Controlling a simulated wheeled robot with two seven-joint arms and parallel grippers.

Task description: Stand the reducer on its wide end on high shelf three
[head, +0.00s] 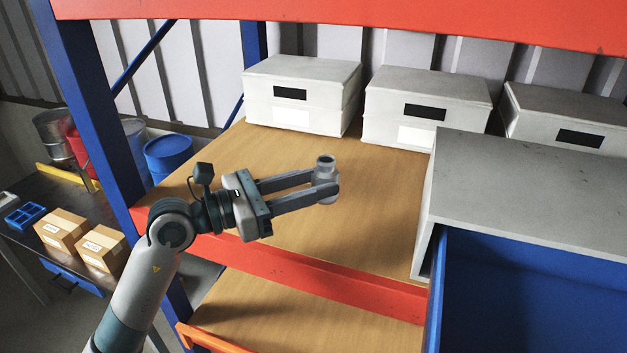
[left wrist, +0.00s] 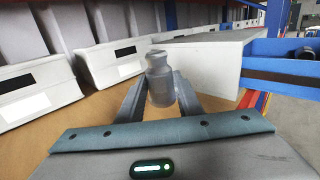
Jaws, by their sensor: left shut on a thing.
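The reducer (head: 326,166) is a small grey metal piece with a narrow collar on top and a wider body below. My left gripper (head: 324,190) is shut on it, with one finger on each side of the wide part. The reducer is upright, narrow end up, and shows between the fingers in the left wrist view (left wrist: 160,80). It is over the wooden shelf board (head: 290,215); whether its base touches the board is hard to tell. The fingers hide part of its lower body. My right gripper is not in view.
White boxes (head: 302,90) with black labels stand along the back of the shelf. A grey cabinet with an open blue drawer (head: 530,290) stands at the right. A blue upright post (head: 95,110) is at the left, and a red beam (head: 300,272) runs along the front edge. The middle board is clear.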

